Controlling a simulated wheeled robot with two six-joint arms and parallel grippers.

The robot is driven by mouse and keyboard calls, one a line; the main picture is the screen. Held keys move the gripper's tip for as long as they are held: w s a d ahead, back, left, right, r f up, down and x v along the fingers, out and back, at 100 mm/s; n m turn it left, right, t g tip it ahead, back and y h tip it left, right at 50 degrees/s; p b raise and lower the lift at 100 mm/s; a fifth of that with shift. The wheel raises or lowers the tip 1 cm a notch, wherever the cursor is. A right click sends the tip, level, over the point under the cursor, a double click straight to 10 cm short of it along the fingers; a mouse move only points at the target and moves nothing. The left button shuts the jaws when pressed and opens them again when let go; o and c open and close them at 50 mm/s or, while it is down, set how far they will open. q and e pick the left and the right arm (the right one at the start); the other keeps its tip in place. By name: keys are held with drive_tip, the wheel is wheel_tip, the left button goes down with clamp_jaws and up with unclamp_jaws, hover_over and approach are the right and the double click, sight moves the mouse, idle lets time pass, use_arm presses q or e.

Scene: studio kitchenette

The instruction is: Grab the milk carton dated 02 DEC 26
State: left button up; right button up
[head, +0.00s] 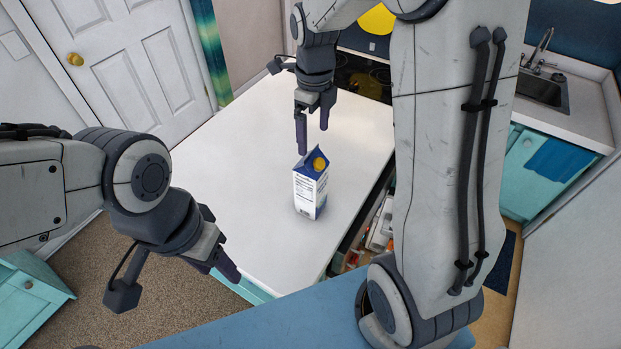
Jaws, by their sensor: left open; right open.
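A white and blue milk carton (309,192) with a yellow cap stands upright on the white counter (240,160). Small print shows on its side, but I cannot read a date. My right gripper (313,140) points down with its fingers apart, just above or behind the carton's top; one fingertip overlaps the top edge in the picture, and I cannot tell whether it touches. It holds nothing. My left gripper (219,270) is open and empty at the counter's near left edge, apart from the carton.
A dark cooktop (362,75) lies at the counter's far end. An open drawer or compartment with several items (380,232) is below the counter's right edge. A sink (540,92) is at the upper right. The counter left of the carton is clear. A white door (125,60) stands behind at left.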

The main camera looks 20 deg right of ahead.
sight(311, 156)
wheel_tip(311, 156, down, 4)
drive_tip(key=shift+f+p, duration=0.25)
drive_tip(key=shift+p, duration=0.2)
drive_tip(key=f+p, duration=0.1)
drive_tip(key=f, duration=0.2)
drive_tip(key=f+p, duration=0.1)
drive_tip(key=shift+a+f+p, duration=0.25)
drive_tip(key=shift+f+p, duration=0.05)
drive_tip(key=shift+f, duration=0.4)
drive_tip(key=shift+c, duration=0.3)
drive_tip(key=c, duration=1.5)
drive_tip(key=shift+w+r, duration=0.1)
drive_tip(key=shift+w, duration=0.05)
clamp_jaws()
